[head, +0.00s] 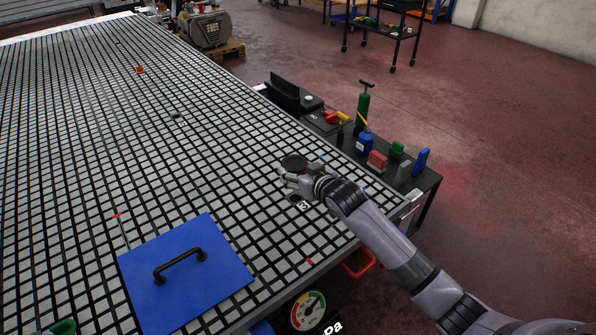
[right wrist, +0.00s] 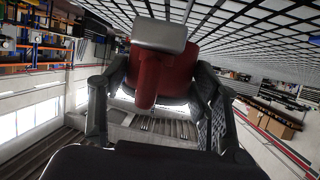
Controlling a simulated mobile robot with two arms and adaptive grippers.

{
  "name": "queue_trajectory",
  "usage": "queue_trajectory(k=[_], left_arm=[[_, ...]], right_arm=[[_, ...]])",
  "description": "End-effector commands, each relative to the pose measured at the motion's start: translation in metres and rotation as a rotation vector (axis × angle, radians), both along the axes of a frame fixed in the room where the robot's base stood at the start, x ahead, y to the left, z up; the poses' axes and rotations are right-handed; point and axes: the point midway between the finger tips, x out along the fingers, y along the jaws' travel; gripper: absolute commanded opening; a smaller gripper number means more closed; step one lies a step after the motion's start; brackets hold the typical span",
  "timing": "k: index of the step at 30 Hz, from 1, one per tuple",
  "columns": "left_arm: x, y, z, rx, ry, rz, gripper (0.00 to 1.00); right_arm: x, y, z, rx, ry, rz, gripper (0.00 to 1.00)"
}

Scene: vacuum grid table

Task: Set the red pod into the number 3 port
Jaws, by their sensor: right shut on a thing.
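My right gripper (head: 292,180) is low over the near right part of the grid table. In the right wrist view, my right gripper (right wrist: 158,98) is shut on the red pod (right wrist: 178,78), with a finger on each side of its red body. A grey piece shows at the pod's top there. In the head view, a dark round disc (head: 293,162) shows at the fingers; the pod's red body is mostly hidden. The number 3 label (head: 303,205) lies just below the gripper, beside a dark spot that may be the port. Whether the pod touches the table is unclear. My left gripper is out of view.
A blue plate (head: 218,275) with a black handle (head: 180,262) lies on the grid table (head: 100,120), left of the gripper. A side bench (head: 330,128) with bottles and coloured blocks stands beyond the right edge. A pressure gauge (head: 307,311) is at the front. The far grid is mostly clear.

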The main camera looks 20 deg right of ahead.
Motion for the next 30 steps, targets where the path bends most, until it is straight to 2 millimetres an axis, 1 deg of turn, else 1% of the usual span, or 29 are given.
queue_trajectory(k=[6, 13, 15, 27, 30], left_arm=[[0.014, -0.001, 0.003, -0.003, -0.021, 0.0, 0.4], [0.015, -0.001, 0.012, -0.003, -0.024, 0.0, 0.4], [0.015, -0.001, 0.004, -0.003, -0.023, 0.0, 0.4], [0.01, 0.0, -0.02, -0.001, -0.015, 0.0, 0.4], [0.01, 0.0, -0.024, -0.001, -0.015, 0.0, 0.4]], right_arm=[[0.0, 0.0, 0.002, 0.001, -0.003, 0.0, 0.18], [-0.003, 0.0, 0.003, 0.002, 0.0, -0.004, 0.18], [-0.003, 0.0, -0.007, 0.002, 0.0, -0.004, 0.18], [-0.003, 0.0, -0.046, 0.003, -0.001, -0.004, 0.18], [-0.003, 0.0, -0.052, 0.003, -0.002, -0.003, 0.18]])
